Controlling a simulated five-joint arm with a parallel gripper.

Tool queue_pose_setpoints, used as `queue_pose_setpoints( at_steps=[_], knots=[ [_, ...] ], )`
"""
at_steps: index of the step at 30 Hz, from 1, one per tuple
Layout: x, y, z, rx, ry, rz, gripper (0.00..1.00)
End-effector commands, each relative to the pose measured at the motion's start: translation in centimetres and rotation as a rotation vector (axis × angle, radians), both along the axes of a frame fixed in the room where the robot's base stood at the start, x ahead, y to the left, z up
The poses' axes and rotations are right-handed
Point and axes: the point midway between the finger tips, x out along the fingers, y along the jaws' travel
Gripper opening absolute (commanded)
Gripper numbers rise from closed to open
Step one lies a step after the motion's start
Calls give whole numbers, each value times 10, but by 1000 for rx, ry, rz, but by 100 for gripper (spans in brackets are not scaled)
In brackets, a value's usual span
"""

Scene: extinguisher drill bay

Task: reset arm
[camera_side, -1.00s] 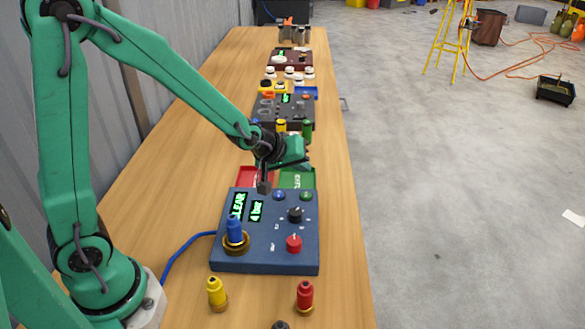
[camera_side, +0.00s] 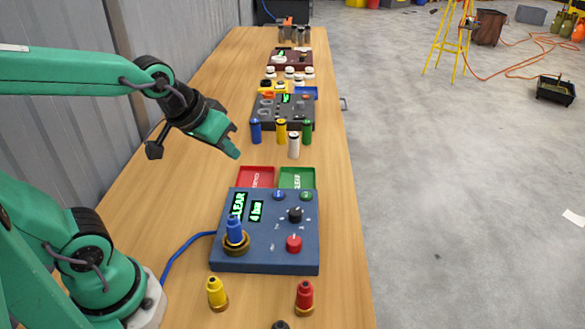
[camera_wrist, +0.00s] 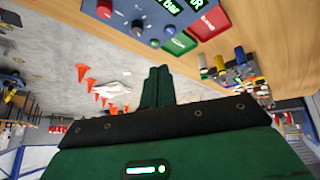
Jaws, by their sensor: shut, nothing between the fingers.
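My gripper (camera_side: 234,152) is shut and empty. In the side view it hangs in the air above the left part of the wooden bench, behind and to the left of the blue control box (camera_side: 268,258). My shut green fingers (camera_wrist: 157,87) also show in the wrist view. The box has a screen reading CLEAR and 4 bar, a red knob (camera_side: 294,243) and a black knob (camera_side: 295,214). A blue cylinder (camera_side: 234,229) stands upright in the brass ring on the box.
Red (camera_side: 255,177) and green (camera_side: 297,178) trays lie behind the box. Yellow (camera_side: 217,294) and red (camera_side: 305,297) cylinders stand in front. Blue (camera_side: 255,132), yellow (camera_side: 281,132), green (camera_side: 307,131) and white (camera_side: 293,145) cylinders stand farther back. Bare bench (camera_side: 165,190) lies left.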

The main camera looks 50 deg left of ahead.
Motion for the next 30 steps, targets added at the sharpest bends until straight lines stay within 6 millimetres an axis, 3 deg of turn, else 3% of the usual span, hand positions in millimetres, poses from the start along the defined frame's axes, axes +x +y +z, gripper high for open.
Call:
queue_pose_setpoints(
  at_steps=[6,12,28,30],
  knots=[
    [-43,3,10,59,40,-90,0],
    [-64,4,12,87,65,-134,0],
    [-67,4,12,91,70,-142,0],
    [-66,4,12,90,70,-141,12]
  ],
)
